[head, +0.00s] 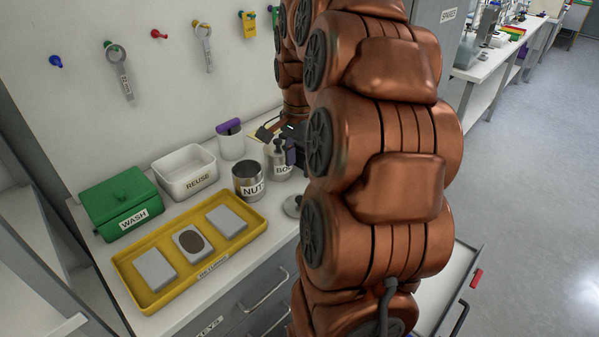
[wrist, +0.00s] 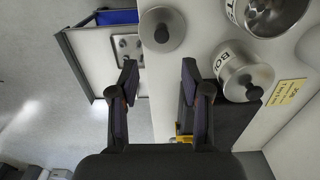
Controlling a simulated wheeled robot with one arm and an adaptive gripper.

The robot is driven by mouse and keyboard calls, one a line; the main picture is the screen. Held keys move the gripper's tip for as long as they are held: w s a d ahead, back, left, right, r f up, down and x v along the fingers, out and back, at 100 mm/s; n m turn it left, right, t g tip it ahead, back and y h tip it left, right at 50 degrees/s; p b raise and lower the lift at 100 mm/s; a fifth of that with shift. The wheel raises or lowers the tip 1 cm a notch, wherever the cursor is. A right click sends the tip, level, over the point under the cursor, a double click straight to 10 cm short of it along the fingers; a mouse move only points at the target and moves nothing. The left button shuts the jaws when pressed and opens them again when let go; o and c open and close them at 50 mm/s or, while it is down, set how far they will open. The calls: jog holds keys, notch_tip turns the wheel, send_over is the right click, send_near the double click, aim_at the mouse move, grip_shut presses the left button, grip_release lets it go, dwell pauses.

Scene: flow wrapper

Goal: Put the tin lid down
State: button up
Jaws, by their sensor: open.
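The tin lid (wrist: 162,28), a round grey metal disc with a small knob, lies knob up on the white counter near its edge. In the head view the lid (head: 292,206) is partly hidden by my arm. My gripper (wrist: 158,64) is open and empty, with the lid apart from it beyond the fingertips. In the head view the gripper is mostly hidden behind my arm. The NUTS tin (head: 248,181) is open at the top. The BOLTS tin (wrist: 233,66) stands beside it and appears to have a knobbed lid on.
A yellow tray (head: 207,279) with several grey blocks, a white REUSE bin (head: 185,172) and a green WASH box (head: 118,203) stand left on the counter. An open drawer (wrist: 92,48) lies beyond the counter edge. A purple-topped container (head: 231,142) stands behind.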

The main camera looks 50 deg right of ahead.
jog(key=s+a+f+n, duration=0.15)
jog(key=a+n, duration=0.25)
jog(key=a, duration=0.4)
jog(key=s+a+r+n, duration=0.15)
jog(key=a+n, duration=0.25)
jog(key=a, duration=0.4)
jog(key=s+a+f+n+g, duration=0.1)
jog(key=s+a+f+n, duration=0.2)
jog(key=s+a+n, duration=0.2)
jog(key=s+a+f+n, duration=0.3)
jog(key=s+a+n, duration=0.2)
jog(key=s, duration=0.4)
jog(key=shift+a+g, duration=0.4)
jog(key=shift+a, duration=0.05)
jog(key=shift+f, duration=0.1)
notch_tip(320, 180, up, 8)
jog(key=p, duration=0.8)
